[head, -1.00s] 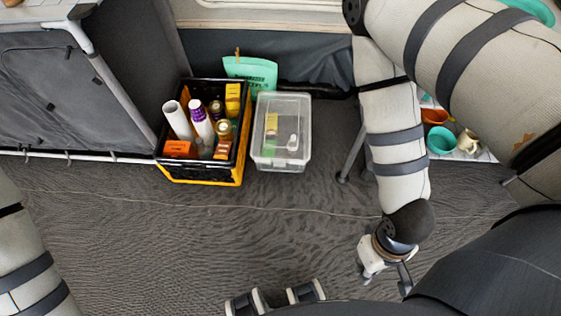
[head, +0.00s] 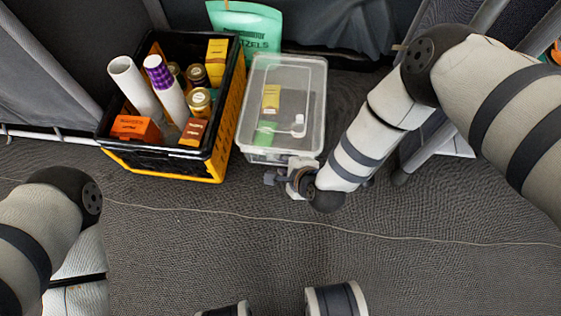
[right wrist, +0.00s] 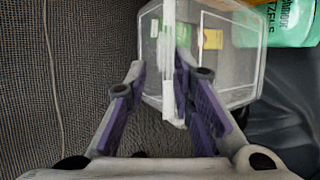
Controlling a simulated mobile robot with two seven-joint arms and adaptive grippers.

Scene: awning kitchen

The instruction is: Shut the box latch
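A clear plastic box (head: 284,75) stands on the carpet with its lid on; a yellow item, a green item and a small white item show inside. My right gripper (head: 283,177) is at the box's near side in the head view. In the right wrist view, my right gripper (right wrist: 160,66) is open, its purple-padded fingers on either side of a whitish upright strip (right wrist: 168,60) at the box edge. This strip may be the latch. I cannot tell whether either finger touches it. My left arm shows at the left, but its gripper is out of view.
A black and yellow crate (head: 228,130) with bottles, a paper roll and small cartons stands close to the box's left. A green pretzel bag (head: 245,22) stands behind them. A cable (head: 420,233) crosses the carpet. The floor in front is otherwise clear.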

